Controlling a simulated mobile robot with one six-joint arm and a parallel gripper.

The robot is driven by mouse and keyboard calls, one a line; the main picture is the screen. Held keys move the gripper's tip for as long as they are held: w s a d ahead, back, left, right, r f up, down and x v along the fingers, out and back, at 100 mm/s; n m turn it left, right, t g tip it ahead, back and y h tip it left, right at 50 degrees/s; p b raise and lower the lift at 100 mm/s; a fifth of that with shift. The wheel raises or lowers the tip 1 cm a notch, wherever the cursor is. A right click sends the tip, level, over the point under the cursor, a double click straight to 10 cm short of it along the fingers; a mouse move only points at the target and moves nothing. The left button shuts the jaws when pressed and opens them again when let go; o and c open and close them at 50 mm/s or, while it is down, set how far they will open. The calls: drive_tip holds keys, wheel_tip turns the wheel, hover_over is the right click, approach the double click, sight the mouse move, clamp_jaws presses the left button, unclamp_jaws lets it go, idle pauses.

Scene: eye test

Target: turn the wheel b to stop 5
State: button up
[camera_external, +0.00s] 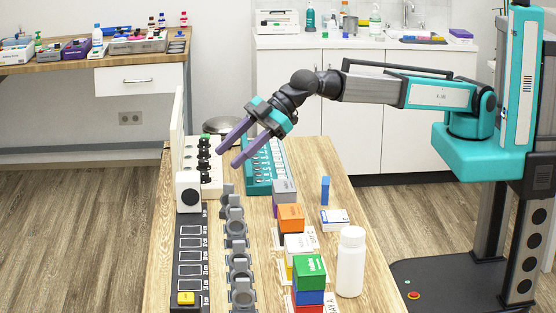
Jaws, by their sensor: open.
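I cannot tell which thing is wheel b, and no letter or stop number is legible. A row of grey ring-shaped pieces on stands (237,249) runs along the table's middle. Several black knobs (204,154) sit on a white base further back. A white box with a round black face (188,191) stands left of them. My gripper (228,158) has two purple fingers, spread apart with nothing between them. It hangs above the table's far part, near the black knobs in the picture; its height over them is unclear.
A teal rack (263,180) stands behind stacked coloured blocks (309,270). A white bottle (350,265) stands right of the blocks. A thin white panel (177,125) rises at the left edge.

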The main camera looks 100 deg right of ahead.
drive_tip(key=w+d+f+m+g+h+p, duration=0.1)
drive_tip(key=w+d+m+h, duration=0.1)
drive_tip(key=d, duration=0.8)
drive_tip(key=w+d+f+m+g+h+p, duration=0.1)
drive_tip(key=w+d+m, duration=0.1)
drive_tip(key=d, duration=0.8)
drive_tip(key=m+g+h+p, duration=0.1)
drive_tip(key=m+g+p, duration=0.2)
drive_tip(key=m, duration=0.1)
approach(204, 160)
drive_tip(key=v, duration=0.6)
drive_tip(key=shift+w+a, duration=0.25)
drive_tip(key=shift+a, duration=0.2)
drive_tip(key=shift+w+f, duration=0.1)
drive_tip(key=shift+f, duration=0.05)
drive_tip(key=shift+d+p+x, duration=0.1)
drive_tip(key=shift+p+x, duration=0.5)
drive_tip(key=shift+x, duration=2.8)
drive_tip(key=shift+d+p+x, duration=0.15)
drive_tip(key=shift+p+x, duration=0.45)
drive_tip(key=shift+x, duration=2.8)
drive_tip(key=shift+s+f, duration=0.1)
drive_tip(key=shift+s, duration=0.1)
drive_tip(key=c, duration=1.1)
